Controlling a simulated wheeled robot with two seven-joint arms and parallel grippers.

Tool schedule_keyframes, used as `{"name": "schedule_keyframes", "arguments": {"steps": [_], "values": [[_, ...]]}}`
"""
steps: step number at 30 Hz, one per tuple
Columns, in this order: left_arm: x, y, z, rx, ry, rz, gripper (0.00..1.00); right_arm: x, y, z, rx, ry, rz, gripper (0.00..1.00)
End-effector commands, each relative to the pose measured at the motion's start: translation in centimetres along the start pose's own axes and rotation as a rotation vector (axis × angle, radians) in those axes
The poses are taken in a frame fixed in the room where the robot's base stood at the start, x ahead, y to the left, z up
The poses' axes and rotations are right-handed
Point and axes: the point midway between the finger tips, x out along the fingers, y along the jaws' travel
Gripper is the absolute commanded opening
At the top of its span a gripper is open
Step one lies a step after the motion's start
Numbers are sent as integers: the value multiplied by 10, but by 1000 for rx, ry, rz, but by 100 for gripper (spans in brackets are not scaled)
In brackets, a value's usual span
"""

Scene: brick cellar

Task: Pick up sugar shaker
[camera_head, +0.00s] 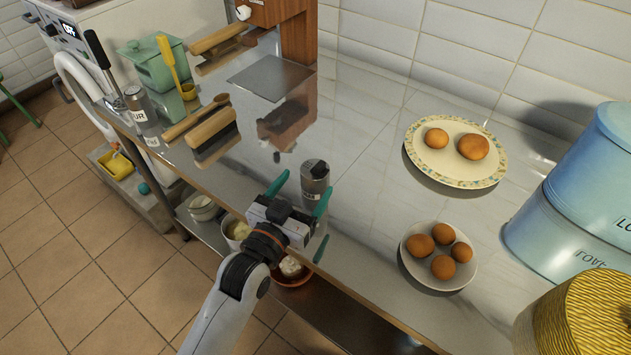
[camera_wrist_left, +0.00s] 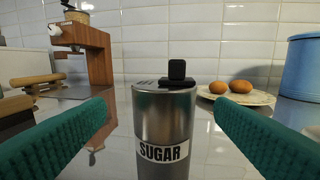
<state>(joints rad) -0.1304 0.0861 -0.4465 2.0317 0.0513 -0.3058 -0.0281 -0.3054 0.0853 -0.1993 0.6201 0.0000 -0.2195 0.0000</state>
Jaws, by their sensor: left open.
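The sugar shaker (camera_head: 315,180) is a metal cylinder with a black top. It stands upright on the shiny counter. In the left wrist view the sugar shaker (camera_wrist_left: 163,125) shows its "SUGAR" label facing me. My left gripper (camera_head: 299,190) is open, with teal fingers on either side of the shaker's line in that wrist view; the fingers (camera_wrist_left: 160,130) show no clear contact with it. Its lower part is cut off in the wrist view. My right gripper is not in either view.
A plate with two brown round items (camera_head: 455,178) and a smaller plate with several eggs (camera_head: 407,262) lie to the right. Blue tins (camera_head: 568,225) and a yellow ribbed container (camera_head: 540,325) stand at the far right. Another metal shaker (camera_head: 137,105) and wooden-handled tools (camera_head: 212,128) are left.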

Motion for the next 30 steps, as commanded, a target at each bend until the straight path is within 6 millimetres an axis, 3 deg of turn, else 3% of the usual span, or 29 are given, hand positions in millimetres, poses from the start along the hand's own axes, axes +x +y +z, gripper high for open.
{"name": "schedule_keyframes", "arguments": {"steps": [6, 15, 23, 30], "values": [[17, -1, 0, 0, 0, -1, 77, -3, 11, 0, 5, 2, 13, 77], [57, -4, -3, 1, -1, -2, 77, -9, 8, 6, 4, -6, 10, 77], [61, -4, -4, 0, 0, -2, 77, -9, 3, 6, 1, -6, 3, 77], [60, -4, -4, 0, 0, -2, 41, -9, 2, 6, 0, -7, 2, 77]]}}
